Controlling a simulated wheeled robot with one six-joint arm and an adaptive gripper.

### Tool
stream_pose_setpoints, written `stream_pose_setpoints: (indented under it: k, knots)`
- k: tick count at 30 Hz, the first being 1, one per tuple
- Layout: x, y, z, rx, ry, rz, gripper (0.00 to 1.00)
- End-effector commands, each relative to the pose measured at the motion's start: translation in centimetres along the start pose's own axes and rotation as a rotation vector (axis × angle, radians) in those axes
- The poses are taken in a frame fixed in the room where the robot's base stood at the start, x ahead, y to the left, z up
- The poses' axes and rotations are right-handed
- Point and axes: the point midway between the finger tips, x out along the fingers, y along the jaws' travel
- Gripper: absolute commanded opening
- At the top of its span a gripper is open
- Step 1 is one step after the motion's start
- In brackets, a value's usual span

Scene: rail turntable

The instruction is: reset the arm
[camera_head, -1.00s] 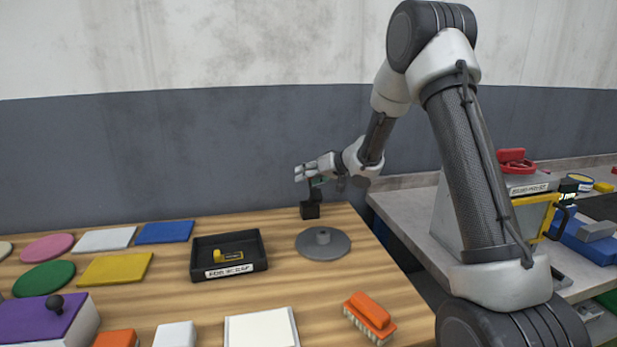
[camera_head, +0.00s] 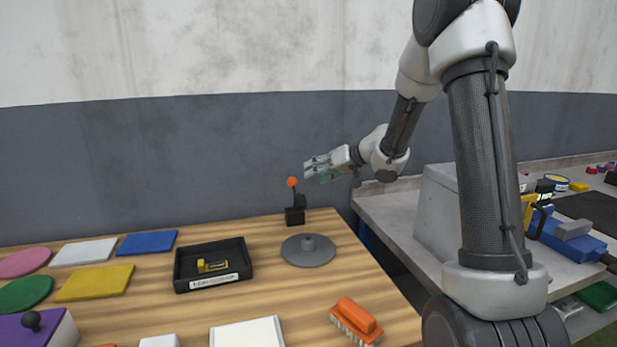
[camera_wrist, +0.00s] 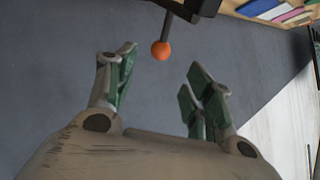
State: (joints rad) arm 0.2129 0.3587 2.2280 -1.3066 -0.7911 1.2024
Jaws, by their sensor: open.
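My gripper (camera_head: 322,172) hangs in the air above the back right part of the wooden table (camera_head: 375,285). In the wrist view, the green-padded fingers of my gripper (camera_wrist: 160,88) are spread apart with nothing between them. A lever with an orange ball knob (camera_head: 292,182) stands on a small black base (camera_head: 295,216) at the table's back edge. The knob is just left of my fingertips in the head view. In the wrist view the orange knob (camera_wrist: 161,50) lies beyond the fingertips, apart from them.
A grey turntable disc (camera_head: 308,251) lies in front of the lever. A black tray (camera_head: 213,265) holds a small yellow item. An orange brush (camera_head: 357,319) lies near the right edge. Coloured plates lie at left. A grey bench (camera_head: 395,222) stands at right, and a wall behind.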

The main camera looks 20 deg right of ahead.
Motion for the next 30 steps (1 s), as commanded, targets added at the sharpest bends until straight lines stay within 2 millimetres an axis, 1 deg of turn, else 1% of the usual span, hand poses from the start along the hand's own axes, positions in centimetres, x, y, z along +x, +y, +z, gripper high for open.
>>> stream_pose_setpoints:
  k: [3,15,17,19,20,21,23,24,25,26,27,29,30]
  knots:
    - [-0.4,0.0,0.0,-0.001,-0.001,0.0,0.52]
    - [-0.5,0.0,-0.1,-0.004,0.002,0.006,0.52]
    - [-1.0,0.1,-0.6,-0.017,0.013,0.031,0.52]
    - [-2.3,0.2,-1.6,-0.048,0.036,0.091,0.52]
    - [-3.1,0.4,-2.2,-0.063,0.049,0.129,0.52]
    - [-4.6,0.6,-3.1,-0.089,0.067,0.188,0.52]
    - [-7.3,0.9,-4.2,-0.123,0.091,0.294,0.52]
    - [-9.4,1.0,-4.8,-0.142,0.103,0.368,0.52]
    - [-11.1,1.1,-5.0,-0.152,0.107,0.424,0.52]
    - [-12.8,1.1,-5.0,-0.159,0.107,0.477,0.52]
    - [-15.1,1.1,-4.9,-0.164,0.103,0.542,0.52]
    - [-18.4,0.9,-4.0,-0.162,0.084,0.63,0.52]
    - [-20.6,0.7,-3.1,-0.154,0.065,0.681,0.52]
